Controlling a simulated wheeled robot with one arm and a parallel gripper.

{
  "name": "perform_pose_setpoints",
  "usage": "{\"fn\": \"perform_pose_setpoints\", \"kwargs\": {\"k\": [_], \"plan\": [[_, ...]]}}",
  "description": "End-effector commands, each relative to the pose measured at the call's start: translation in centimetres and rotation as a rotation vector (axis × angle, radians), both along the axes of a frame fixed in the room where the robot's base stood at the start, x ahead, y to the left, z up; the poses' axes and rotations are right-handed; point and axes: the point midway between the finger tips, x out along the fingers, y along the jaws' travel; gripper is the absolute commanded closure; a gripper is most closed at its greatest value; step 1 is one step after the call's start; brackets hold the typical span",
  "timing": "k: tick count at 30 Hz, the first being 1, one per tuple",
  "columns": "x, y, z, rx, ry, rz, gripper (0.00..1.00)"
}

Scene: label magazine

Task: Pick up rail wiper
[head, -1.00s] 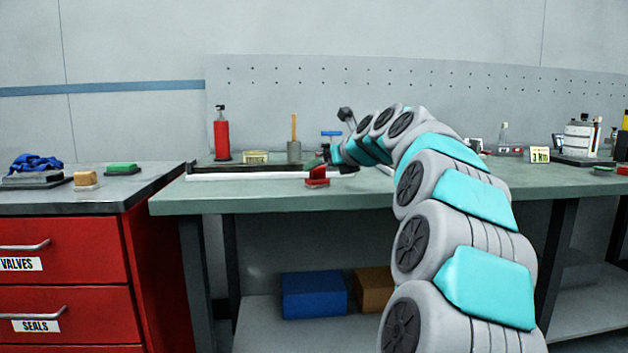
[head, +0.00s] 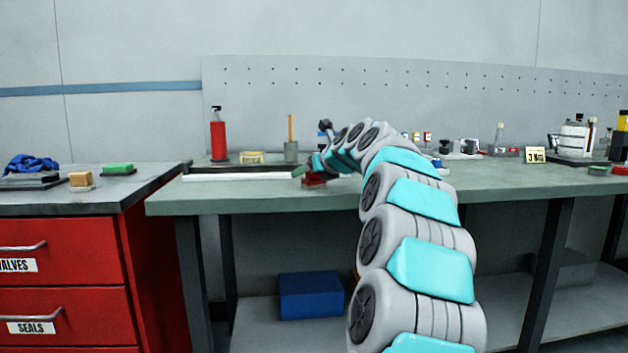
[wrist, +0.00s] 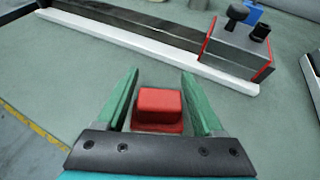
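A small red block (wrist: 159,104) on a wider red base, which looks like the rail wiper, sits on the green bench top near its front edge. It also shows in the head view (head: 314,181), partly covered by my gripper. My gripper (wrist: 160,74) is open, with one green finger on each side of the block. Small gaps show between the block and the fingers in the wrist view. In the head view my gripper (head: 304,170) is low over the block, and its exact height is hard to tell.
A long dark rail with a white front strip (head: 238,177) lies just beyond the block. A grey end block (wrist: 238,48) with black knobs and red edging stands on it. A red bottle (head: 218,138) stands behind.

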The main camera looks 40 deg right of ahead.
Motion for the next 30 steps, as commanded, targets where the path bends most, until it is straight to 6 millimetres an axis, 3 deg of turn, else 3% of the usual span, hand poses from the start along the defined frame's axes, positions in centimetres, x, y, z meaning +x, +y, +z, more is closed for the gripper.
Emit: {"fn": "perform_pose_setpoints", "kwargs": {"k": [2, 18, 30], "plan": [[-0.01, 0.0, 0.0, 0.0, 0.0, 0.0, 0.41], [-0.01, 0.0, -0.01, 0.0, 0.0, 0.0, 1.0], [-0.02, -0.01, 0.25, 0.0, 0.0, 0.0, 1.0]]}}
